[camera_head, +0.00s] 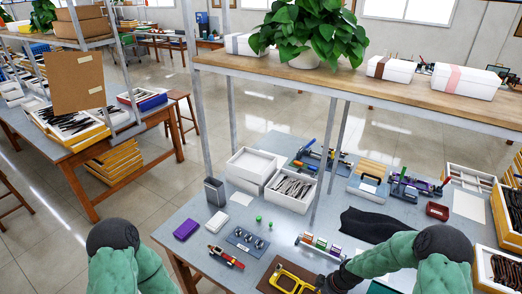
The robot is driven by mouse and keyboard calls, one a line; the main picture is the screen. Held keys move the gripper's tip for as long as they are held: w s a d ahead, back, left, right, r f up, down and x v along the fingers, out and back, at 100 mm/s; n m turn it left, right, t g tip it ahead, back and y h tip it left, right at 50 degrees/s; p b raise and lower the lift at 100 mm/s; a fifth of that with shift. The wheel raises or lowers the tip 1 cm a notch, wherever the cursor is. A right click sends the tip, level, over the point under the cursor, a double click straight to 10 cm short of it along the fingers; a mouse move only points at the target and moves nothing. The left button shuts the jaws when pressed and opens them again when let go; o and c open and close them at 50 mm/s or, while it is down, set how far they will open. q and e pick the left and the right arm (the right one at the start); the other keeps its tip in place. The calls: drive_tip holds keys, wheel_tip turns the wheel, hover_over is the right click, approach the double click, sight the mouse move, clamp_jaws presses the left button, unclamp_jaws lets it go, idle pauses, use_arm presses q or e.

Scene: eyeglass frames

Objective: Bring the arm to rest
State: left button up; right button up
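My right arm (385,260) reaches from the lower right over the front of the grey worktable (180,259). Its dark gripper (327,284) is low at the bottom edge, just right of a yellow-framed tool (289,280) on a dark mat. Whether they touch, and whether the fingers are open or shut, I cannot tell. My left arm (128,270) shows only as a green upper section at the lower left, and its gripper is out of view. A small plate with dark pieces (247,241) and a rack with coloured parts (320,245) lie near the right gripper.
A purple case (187,229), red tool (226,257) and grey holder (214,191) stand at left. White bins (291,190) sit behind. Black cloth (368,224) lies beyond my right forearm. A wooden shelf (350,86) on metal posts overhangs the back. Crates (500,265) stand at right.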

drive_tip(key=s+a+f+m, duration=0.1)
drive_tip(key=s+a, duration=0.1)
drive_tip(key=s, duration=0.1)
drive_tip(key=s+a+m, duration=0.2)
drive_tip(key=a, duration=0.1)
drive_tip(key=s+a+f+m+y, duration=0.1)
drive_tip(key=s+a, duration=0.1)
drive_tip(key=s, duration=0.1)
drive_tip(key=shift+s+a+f+m, duration=0.3)
drive_tip(key=shift+s+a+m, duration=0.05)
drive_tip(key=shift+a+m, duration=0.05)
drive_tip(key=s+a+m, duration=0.4)
drive_tip(key=s+m, duration=0.1)
drive_tip(key=s, duration=0.5)
wheel_tip(320, 180, down, 8)
drive_tip(key=b, duration=0.8)
drive_tip(key=shift+w+g, duration=0.25)
drive_tip(key=shift+g, duration=0.05)
drive_tip(key=shift+a+f, duration=0.1)
